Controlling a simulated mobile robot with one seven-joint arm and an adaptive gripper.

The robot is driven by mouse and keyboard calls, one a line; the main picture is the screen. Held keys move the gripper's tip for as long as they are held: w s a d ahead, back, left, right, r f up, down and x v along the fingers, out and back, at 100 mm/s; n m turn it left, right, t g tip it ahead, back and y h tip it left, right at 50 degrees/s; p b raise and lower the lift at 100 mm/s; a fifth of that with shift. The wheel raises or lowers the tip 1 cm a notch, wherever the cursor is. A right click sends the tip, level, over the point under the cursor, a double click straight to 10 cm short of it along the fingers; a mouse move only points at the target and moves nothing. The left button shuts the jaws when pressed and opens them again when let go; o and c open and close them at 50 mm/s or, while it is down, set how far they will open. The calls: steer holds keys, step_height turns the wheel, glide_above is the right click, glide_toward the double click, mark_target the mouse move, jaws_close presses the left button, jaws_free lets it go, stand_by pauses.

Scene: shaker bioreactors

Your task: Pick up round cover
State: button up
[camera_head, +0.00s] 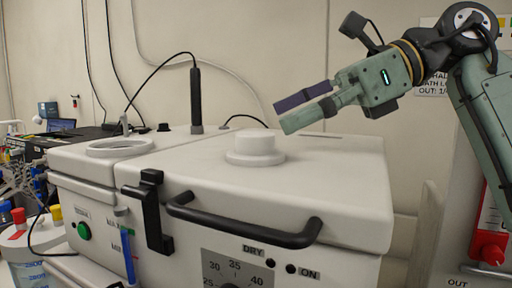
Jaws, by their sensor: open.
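The round cover (256,145) is a white cap with a wider flat base. It sits upright on the white lid of the shaker bath (330,175). My gripper (284,113) hangs in the air above and to the right of the cover, its two fingers pointing left and slightly down. The fingers are apart, with nothing between them. The gripper appears clear of the cover.
A black handle bar (245,226) runs along the lid's front, with a black latch (153,212) at its left. A white ring (119,147) lies on the left section. A black upright probe (196,98) with a cable stands behind. Bottles stand at far left.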

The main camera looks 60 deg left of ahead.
mark_target(252, 133)
steer(key=shift+p+x, duration=0.6)
steer(key=shift+x, duration=2)
steer(key=shift+d, duration=0.1)
steer(key=shift+c, duration=0.3)
steer(key=c, duration=1.4)
steer(key=shift+r, duration=0.15)
steer(key=shift+c, duration=0.2)
